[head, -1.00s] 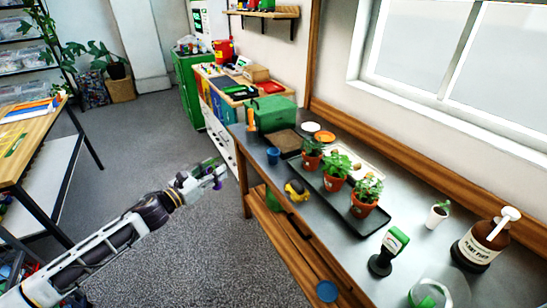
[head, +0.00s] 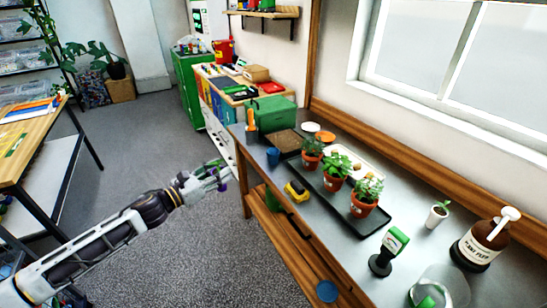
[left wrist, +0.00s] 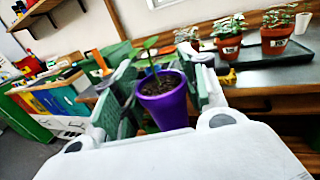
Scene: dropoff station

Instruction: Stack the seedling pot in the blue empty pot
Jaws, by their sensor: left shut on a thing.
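The seedling pot is a purple pot with dark soil and a small green seedling. In the left wrist view it (left wrist: 165,105) is upright between the fingers of my left gripper (left wrist: 166,92), which is shut on it. In the head view my left gripper (head: 218,176) is over the floor, left of the workbench, and only a bit of purple shows at its fingers. The blue empty pot (head: 273,156) stands on the far left part of the workbench, to the right of the gripper and apart from it. My right gripper is in neither view.
The metal workbench (head: 400,232) carries a black tray (head: 352,219) with terracotta potted plants, a yellow object (head: 297,192) near its front edge, a green-and-black stamp (head: 388,250), a small white pot (head: 437,215) and a brown pump bottle (head: 485,240). A green box (head: 270,115) stands behind the blue pot.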

